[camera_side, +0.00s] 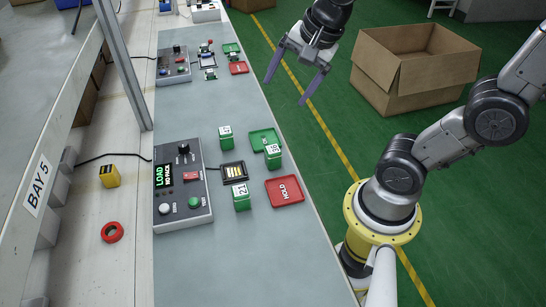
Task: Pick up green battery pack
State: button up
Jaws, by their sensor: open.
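Three green battery packs with white number labels stand upright at the near workstation. One (226,140) is behind the black dock, one (241,202) labelled 21 is in front of it. A third (273,161) stands at the near edge of the green tray (258,135); I cannot tell if it is inside the tray.
The black dock (234,171) holds no pack. A grey control box (181,211) reading "LOAD NO PACK" stands left of it. A red HOLD tray (285,191) is empty. A second station (173,67) lies farther back. A cardboard box (415,70) stands on the green floor.

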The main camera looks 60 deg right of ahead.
jog(key=w+d+f+m+g, duration=0.2)
jog(key=w+d+f+m, duration=0.2)
jog(key=w+f+m, duration=0.35)
jog(key=m+g, duration=0.2)
jog(key=g, duration=0.1)
send_over(274, 149)
notch_tip(274, 149, down, 8)
jog(key=f, duration=0.7)
jog(key=shift+d+f, duration=0.3)
jog(key=shift+d, duration=0.05)
jog(key=f, duration=0.4)
jog(key=shift+a+f, duration=0.2)
jog(key=shift+a, duration=0.2)
jog(key=shift+w+f, duration=0.1)
jog(key=shift+f, duration=0.5)
grip_shut()
